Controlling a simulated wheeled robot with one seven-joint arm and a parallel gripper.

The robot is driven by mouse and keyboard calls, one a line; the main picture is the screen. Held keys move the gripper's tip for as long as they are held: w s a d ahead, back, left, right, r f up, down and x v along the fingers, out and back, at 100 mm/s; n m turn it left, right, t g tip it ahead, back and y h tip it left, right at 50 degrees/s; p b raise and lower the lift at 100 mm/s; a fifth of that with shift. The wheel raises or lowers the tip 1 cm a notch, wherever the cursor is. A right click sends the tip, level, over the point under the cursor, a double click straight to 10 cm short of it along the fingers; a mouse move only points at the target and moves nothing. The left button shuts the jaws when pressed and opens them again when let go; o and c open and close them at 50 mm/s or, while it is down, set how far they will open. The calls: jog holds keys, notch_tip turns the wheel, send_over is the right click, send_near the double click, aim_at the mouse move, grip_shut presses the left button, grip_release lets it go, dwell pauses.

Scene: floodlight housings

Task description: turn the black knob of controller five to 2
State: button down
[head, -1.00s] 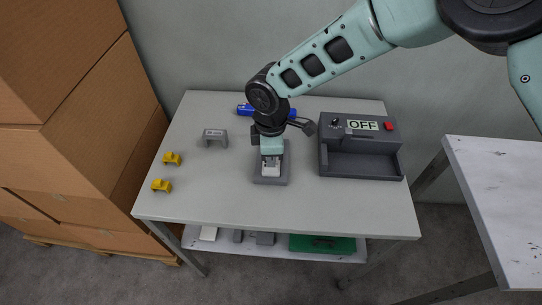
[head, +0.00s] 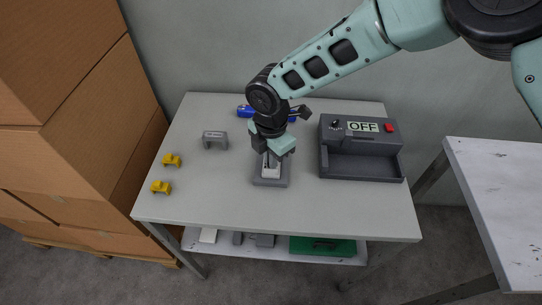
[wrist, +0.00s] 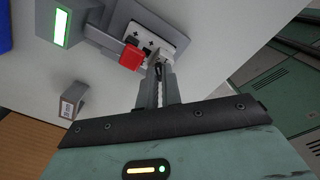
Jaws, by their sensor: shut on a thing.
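A small white controller (head: 271,171) sits in a grey holder (head: 270,183) at the middle of the table. In the wrist view the controller's white face (wrist: 142,40) carries dark marks. My gripper (head: 266,159) points down over the controller, its hand turned at an angle. In the wrist view my gripper (wrist: 158,66) is shut at the controller's face. A small dark part, the black knob (wrist: 158,71), shows between the fingertips. The fingers hide most of it, and I cannot read its setting or any controller number.
In the wrist view a red block (wrist: 131,56) on a bar sits close beside the fingers; a green-lit box (wrist: 60,26) stands nearby. A grey unit reading OFF (head: 362,167) is on the right, a grey bracket (head: 214,139) and yellow pieces (head: 161,187) on the left. The table front is clear.

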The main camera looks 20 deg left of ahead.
dwell(0.4)
jog(key=c, duration=1.8)
grip_release()
jog(key=shift+c, duration=0.2)
notch_tip(320, 180, up, 17)
jog(key=b, duration=0.2)
jog(key=shift+r, duration=0.2)
jog(key=s+d+m, duration=0.6)
jog(key=d+m, duration=0.1)
jog(key=d, duration=0.2)
jog(key=s+d+r+m, duration=0.1)
jog(key=s+d+m, duration=0.5)
jog(key=d, duration=0.4)
jog(key=s+d+m, duration=0.6)
jog(key=d+m, duration=0.3)
jog(key=shift+d+r+y, duration=0.15)
jog(key=shift+d+y, duration=0.05)
jog(key=shift+y, duration=0.1)
